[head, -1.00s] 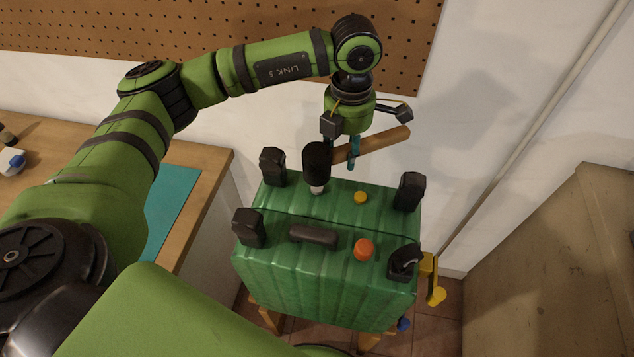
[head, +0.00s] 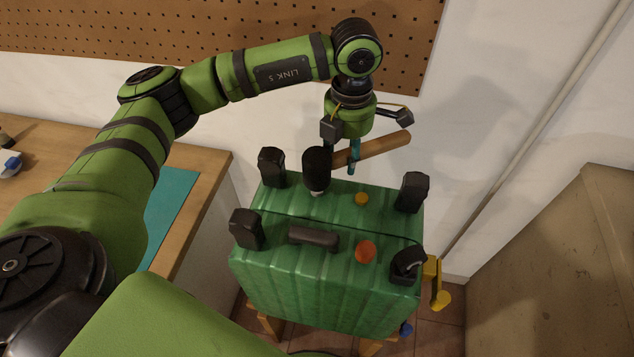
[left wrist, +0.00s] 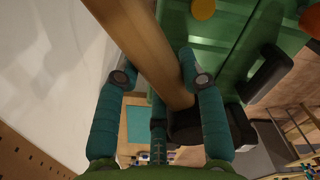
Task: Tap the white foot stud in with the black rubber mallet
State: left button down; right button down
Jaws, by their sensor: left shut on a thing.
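The black rubber mallet has a black head (head: 316,168) and a wooden handle (head: 384,146). My left gripper (head: 352,164) is shut on the handle, and the head hangs upright over the back of the green case. The white foot stud (head: 317,192) shows as a small pale bit just under the head, which hides most of it. I cannot tell whether the two touch. In the left wrist view the handle (left wrist: 145,45) runs between the teal fingers (left wrist: 160,85) to the black head (left wrist: 190,130). My right gripper is not in view.
The green case (head: 320,280) has black corner feet (head: 272,167), a dark carry handle (head: 314,237), an orange cap (head: 365,251) and a yellow cap (head: 362,199). A wooden bench (head: 205,190) with a teal mat (head: 165,215) stands left. A pegboard wall (head: 200,30) is behind.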

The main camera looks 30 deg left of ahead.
pick_arm(q)
jog(key=shift+r, duration=0.15)
jog(key=shift+r+p, duration=1.35)
jog(key=shift+r, duration=1)
